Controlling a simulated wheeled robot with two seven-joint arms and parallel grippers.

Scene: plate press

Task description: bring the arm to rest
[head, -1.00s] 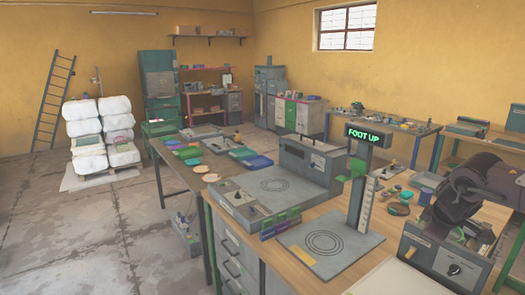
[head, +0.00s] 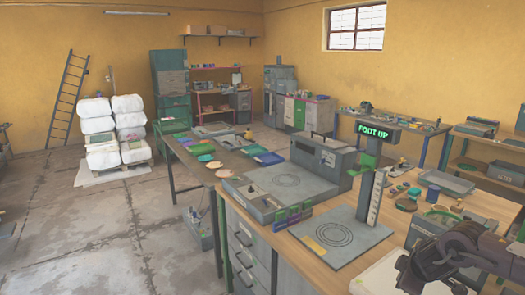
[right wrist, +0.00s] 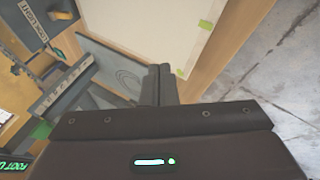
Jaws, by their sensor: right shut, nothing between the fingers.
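My right arm and gripper (head: 402,270) are low at the bottom right of the head view, over the wooden bench near a pale board (head: 372,279). In the right wrist view the two dark fingers (right wrist: 160,72) are together with nothing between them. They point over the edge of the pale board (right wrist: 150,30), and I see no contact. A grey plate with ring marks (head: 350,225) lies on the bench beside a post with a green "FOOT UP" sign (head: 375,129). My left gripper is in neither view.
A grey machine housing (head: 325,165) stands behind the ringed plate. Small coloured pieces, a blue cup (head: 432,194) and a grey tray (head: 450,181) are on the right of the bench. Open concrete floor (head: 100,230) lies to the left.

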